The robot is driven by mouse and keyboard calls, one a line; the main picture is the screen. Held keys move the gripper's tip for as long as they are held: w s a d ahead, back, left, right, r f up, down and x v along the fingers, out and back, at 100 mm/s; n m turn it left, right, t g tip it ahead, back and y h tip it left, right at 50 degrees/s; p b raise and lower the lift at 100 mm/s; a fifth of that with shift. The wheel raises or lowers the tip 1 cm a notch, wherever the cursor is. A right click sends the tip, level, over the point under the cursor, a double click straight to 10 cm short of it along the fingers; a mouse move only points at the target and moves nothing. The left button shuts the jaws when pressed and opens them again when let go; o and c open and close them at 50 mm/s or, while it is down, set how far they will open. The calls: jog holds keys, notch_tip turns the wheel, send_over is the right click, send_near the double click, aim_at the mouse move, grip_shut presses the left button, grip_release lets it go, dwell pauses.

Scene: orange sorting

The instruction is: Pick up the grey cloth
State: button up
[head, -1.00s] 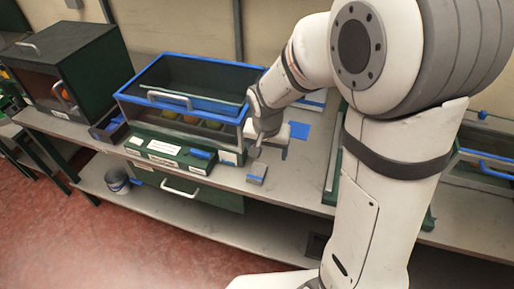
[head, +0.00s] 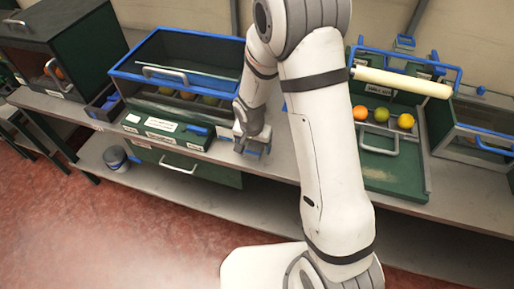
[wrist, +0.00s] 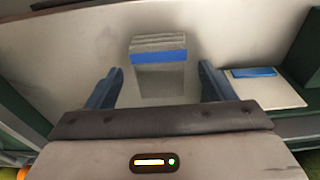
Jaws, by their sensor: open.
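The grey cloth (wrist: 158,78) lies folded on the worktop in the wrist view, with a blue stripe across it. It sits between and ahead of my gripper's two dark fingers. My gripper (wrist: 158,92) is open and empty, with bare worktop showing between each finger and the cloth. In the head view my gripper (head: 243,146) points down over the bench's front part, just right of the green labelled box. The cloth is mostly hidden behind it there.
A blue-rimmed bin (head: 185,68) with fruit inside stands left of my gripper, behind the green labelled box (head: 165,130). To the right, a green tray (head: 395,180) holds three fruits below a cream roller (head: 400,82). A pale pad (wrist: 262,92) lies right of the cloth.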

jog(key=shift+f, duration=0.35)
jog(key=c, duration=1.1)
